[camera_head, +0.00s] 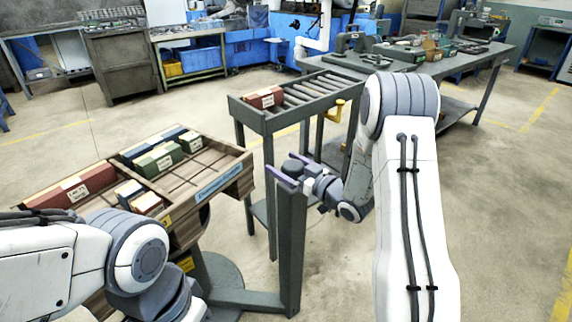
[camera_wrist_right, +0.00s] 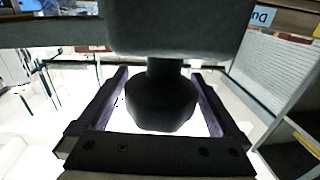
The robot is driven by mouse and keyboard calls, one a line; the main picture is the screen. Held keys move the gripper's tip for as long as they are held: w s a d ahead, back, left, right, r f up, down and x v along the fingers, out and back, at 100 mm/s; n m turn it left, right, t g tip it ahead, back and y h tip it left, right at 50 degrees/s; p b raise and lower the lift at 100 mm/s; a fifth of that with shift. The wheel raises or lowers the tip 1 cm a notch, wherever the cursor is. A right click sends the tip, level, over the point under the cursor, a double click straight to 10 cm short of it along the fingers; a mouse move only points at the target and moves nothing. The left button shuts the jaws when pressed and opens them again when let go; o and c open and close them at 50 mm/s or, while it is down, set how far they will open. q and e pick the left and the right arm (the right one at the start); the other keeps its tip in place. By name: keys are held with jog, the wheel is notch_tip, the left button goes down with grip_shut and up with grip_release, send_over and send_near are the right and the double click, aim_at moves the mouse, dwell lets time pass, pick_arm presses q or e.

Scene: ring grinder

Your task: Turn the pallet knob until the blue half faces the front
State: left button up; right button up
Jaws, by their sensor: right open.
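The dark knob (camera_head: 293,167) sits at the top of a grey post (camera_head: 291,250) beside the pallet. My right gripper (camera_head: 292,169) is at the knob, its purple fingers open on either side of it. In the right wrist view the dark rounded knob (camera_wrist_right: 160,102) lies between the two fingers, with a gap visible at its left. The wooden pallet (camera_head: 232,187) stands to the left, holding red, green and dark blue boxes in compartments. A blue label (camera_head: 218,183) is on its side toward the post. My left arm crosses the lower left; its gripper is not seen.
A grey roller stand (camera_head: 250,118) with a red box (camera_head: 264,97) is behind my right gripper. A workbench (camera_head: 410,66) with tools stands at the back right. The floor between post and right arm is clear.

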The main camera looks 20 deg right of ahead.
aim_at(302, 173)
jog(key=v, duration=1)
jog(key=shift+s, duration=0.2)
